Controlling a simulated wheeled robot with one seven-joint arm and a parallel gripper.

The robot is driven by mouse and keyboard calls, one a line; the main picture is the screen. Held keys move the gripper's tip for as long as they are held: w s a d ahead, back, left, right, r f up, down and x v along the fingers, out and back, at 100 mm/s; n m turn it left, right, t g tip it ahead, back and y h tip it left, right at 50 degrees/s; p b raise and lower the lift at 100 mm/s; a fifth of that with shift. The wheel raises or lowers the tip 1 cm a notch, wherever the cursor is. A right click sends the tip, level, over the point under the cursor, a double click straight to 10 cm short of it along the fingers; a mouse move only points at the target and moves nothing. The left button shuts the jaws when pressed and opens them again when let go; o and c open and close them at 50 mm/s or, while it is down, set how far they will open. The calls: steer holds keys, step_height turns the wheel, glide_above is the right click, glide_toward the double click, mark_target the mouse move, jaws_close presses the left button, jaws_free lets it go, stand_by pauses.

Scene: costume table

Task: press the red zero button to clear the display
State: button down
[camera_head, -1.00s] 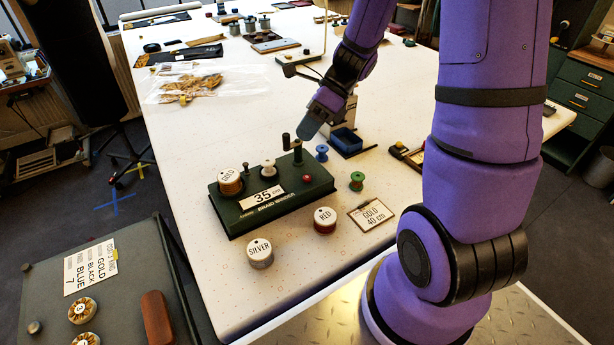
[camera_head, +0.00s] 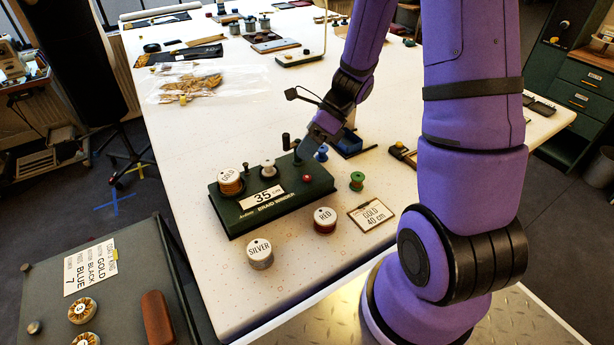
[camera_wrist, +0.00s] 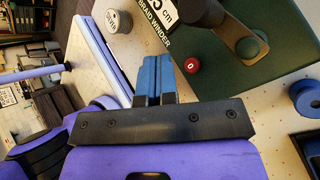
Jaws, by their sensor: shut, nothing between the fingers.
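The braid winder (camera_head: 285,205) is a dark green box on the white table, and its display (camera_head: 262,198) reads 35 cm. The red zero button (camera_head: 308,177) sits on its top near the right end. In the wrist view the button (camera_wrist: 192,65) is marked 0 and lies just right of the fingertips. My gripper (camera_head: 303,156) is over the winder's back right part, behind the button. In the wrist view its blue fingers (camera_wrist: 157,66) are shut together and empty. Contact with the winder cannot be told.
The winder's crank (camera_wrist: 247,47) stands close to the button and fingers. RED (camera_head: 324,220) and SILVER (camera_head: 260,254) spools and a GOLD 40 cm card (camera_head: 371,215) are in front.

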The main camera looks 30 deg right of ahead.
mark_target(307, 175)
steer(key=shift+f, duration=1.85)
steer(key=shift+f, duration=0.15)
stand_by(0.6)
steer(key=shift+f, duration=0.25)
steer(key=shift+f, duration=0.45)
stand_by(0.8)
stand_by(0.3)
steer(key=shift+r, duration=0.85)
steer(key=shift+r, duration=0.15)
steer(key=shift+r, duration=2.4)
